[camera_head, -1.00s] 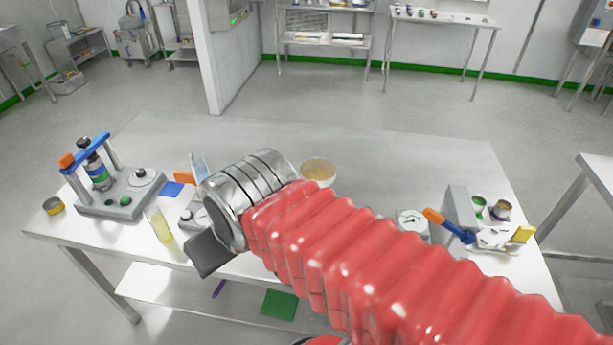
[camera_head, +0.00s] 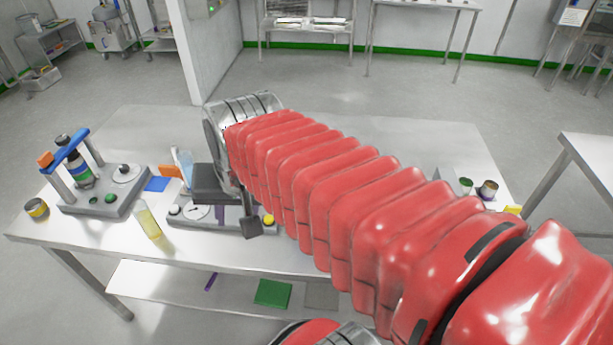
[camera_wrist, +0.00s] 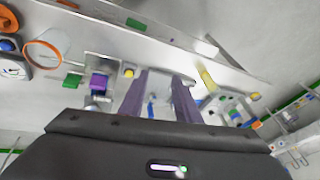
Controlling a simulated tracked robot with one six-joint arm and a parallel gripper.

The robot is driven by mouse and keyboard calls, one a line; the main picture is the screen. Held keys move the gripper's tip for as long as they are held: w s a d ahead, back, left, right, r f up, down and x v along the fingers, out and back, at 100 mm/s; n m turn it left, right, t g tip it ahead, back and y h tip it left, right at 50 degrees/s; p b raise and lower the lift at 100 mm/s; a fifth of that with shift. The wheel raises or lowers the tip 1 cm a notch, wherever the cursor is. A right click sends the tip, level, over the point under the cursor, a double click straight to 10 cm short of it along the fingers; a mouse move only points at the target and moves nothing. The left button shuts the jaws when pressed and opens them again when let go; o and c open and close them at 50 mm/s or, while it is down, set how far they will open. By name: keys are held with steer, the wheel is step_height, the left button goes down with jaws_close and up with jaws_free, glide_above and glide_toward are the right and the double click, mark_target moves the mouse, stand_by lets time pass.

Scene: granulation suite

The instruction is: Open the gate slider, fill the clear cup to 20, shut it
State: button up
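My gripper (camera_wrist: 162,88) shows two fingers apart with nothing held between them in the wrist view. In the head view my gripper (camera_head: 250,222) hangs over the front middle of the table, by a grey station. A clear cup-like vessel with an orange rim (camera_wrist: 44,52) is at the upper left of the wrist view, away from the fingers. My arm hides it in the head view. A purple block (camera_wrist: 99,82) on a metal plate is left of the fingers. I cannot tell which part is the gate slider, and no fill reading is legible.
A blue-topped stand (camera_head: 72,152) is at the left of the table (camera_head: 150,122). A tilted clear cylinder with yellow liquid (camera_head: 148,221) is near the front edge. Small cups (camera_head: 487,190) stand at the right. My red arm covers much of the table.

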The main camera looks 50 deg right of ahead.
steer(key=d+f+m, duration=0.1)
steer(key=d+m, duration=0.5)
steer(key=d+f+m+g+y, duration=0.1)
steer(key=d+m, duration=0.5)
steer(key=m, duration=0.1)
steer(key=d+f+m+g, duration=0.1)
steer(key=d+m, duration=0.5)
steer(key=m, duration=0.1)
steer(key=shift+w+d+f+y, duration=0.1)
steer(key=shift+w+f+y, duration=0.1)
steer(key=shift+f+y, duration=0.15)
steer(key=shift+s+d+f+m, duration=0.1)
steer(key=shift+d+f+m, duration=0.05)
steer(key=shift+d+m, duration=0.3)
steer(key=shift+a+f, duration=0.1)
steer(key=shift+x, duration=4.9)
steer(key=shift+s, duration=0.15)
steer(key=shift+c, duration=0.2)
jaws_close()
